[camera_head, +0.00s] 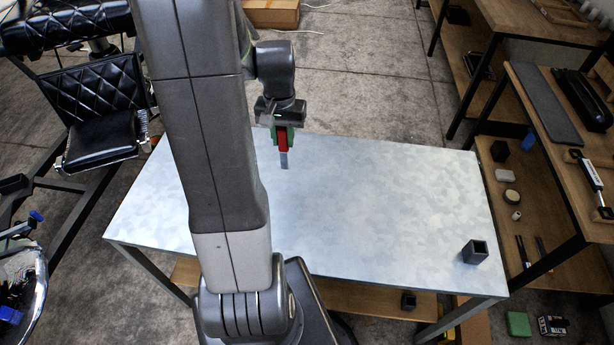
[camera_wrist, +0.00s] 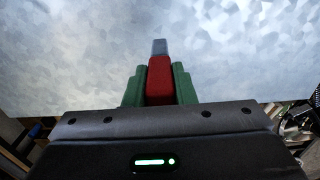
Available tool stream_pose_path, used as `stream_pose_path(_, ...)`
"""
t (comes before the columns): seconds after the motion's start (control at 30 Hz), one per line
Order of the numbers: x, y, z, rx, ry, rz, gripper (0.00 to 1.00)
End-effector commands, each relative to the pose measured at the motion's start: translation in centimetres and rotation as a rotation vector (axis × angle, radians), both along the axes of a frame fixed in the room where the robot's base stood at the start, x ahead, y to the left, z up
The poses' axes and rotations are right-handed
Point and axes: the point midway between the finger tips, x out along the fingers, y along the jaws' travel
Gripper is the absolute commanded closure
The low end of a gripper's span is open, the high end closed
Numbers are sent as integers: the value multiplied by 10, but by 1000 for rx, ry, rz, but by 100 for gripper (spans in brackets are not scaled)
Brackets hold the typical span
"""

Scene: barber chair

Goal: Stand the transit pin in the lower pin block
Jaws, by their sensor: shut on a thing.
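My gripper (camera_head: 282,136) is shut on the transit pin, its green fingers on both sides of the pin's red part (camera_head: 283,144). The pin's grey end (camera_head: 284,161) points down over the back left of the metal table; I cannot tell how high above it. The wrist view shows the red part (camera_wrist: 160,80) between the fingers and the grey end (camera_wrist: 159,46) beyond. A dark square block with an open top (camera_head: 474,252) stands on the tabletop near the right front corner. A similar dark block (camera_head: 408,301) sits on the shelf beneath, partly shaded by the table.
The tabletop (camera_head: 380,195) is otherwise clear. A wooden bench (camera_head: 540,110) with a low shelf of small items (camera_head: 525,195) stands at the right. A black padded barber chair (camera_head: 100,110) is at the left. A cardboard box (camera_head: 272,13) lies behind.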

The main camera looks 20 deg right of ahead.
Motion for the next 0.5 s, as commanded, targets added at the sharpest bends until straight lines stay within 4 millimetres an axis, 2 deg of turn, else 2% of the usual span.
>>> stream_pose_path(0.07, 0, 0, -4, 1, 2, 0, 100)
stream_pose_path(0.3, -1, 0, -44, 2, 6, 0, 100)
stream_pose_path(0.5, 0, 0, -61, 1, 2, 0, 100)
